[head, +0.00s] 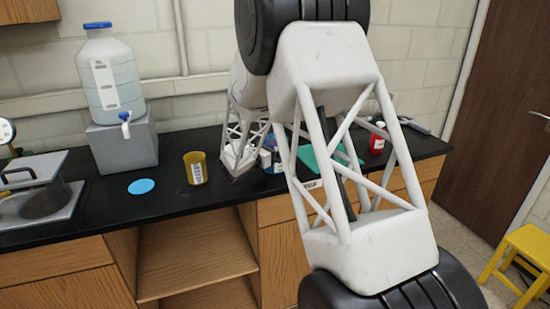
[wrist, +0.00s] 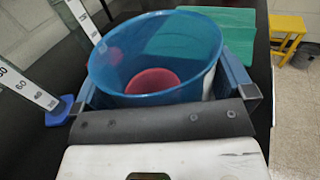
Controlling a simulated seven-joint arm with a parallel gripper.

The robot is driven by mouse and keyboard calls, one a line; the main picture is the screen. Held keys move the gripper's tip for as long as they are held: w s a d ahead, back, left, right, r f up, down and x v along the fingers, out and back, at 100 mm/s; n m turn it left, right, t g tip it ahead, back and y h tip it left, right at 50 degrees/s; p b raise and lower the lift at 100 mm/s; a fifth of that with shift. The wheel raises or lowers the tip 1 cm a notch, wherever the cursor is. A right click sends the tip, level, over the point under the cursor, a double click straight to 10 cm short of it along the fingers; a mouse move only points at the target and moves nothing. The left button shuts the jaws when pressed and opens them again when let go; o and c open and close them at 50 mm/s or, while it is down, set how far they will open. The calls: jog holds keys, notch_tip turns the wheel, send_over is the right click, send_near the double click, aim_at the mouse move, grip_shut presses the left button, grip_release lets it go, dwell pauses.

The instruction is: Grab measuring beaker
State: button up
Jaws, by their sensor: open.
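A translucent blue open-topped vessel (wrist: 155,40), which looks like the beaker, fills the middle of the wrist view. Its wide mouth faces the camera, and a pale strip shows on its right wall. My gripper (wrist: 160,78) is open, with one blue-grey finger on each side of the vessel. I cannot tell whether the fingers touch it. A red round shape (wrist: 152,82) shows inside or through the vessel. In the head view my arm hides most of the gripper and vessel. A yellow cup with a marked label (head: 195,168) stands apart, left of my arm.
A graduated cylinder with a white scale (wrist: 30,88) and blue foot stands close left of the gripper. A green object (wrist: 215,22) lies behind the vessel. A red bottle (head: 377,142) stands on the right of the black bench (head: 110,205). A yellow stool (head: 520,255) stands right.

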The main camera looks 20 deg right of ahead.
jog(key=shift+c, duration=0.3)
jog(key=c, duration=0.6)
jog(key=shift+r, duration=0.15)
jog(key=shift+r, duration=1.6)
jog(key=shift+s+r, duration=0.1)
jog(key=shift+s, duration=0.15)
jog(key=s+a, duration=0.1)
jog(key=s, duration=0.4)
jog(key=s+a+r, duration=0.1)
jog(key=s, duration=0.9)
jog(key=shift+s+a+r, duration=0.1)
jog(key=shift+a+r, duration=0.1)
jog(key=shift+a, duration=0.2)
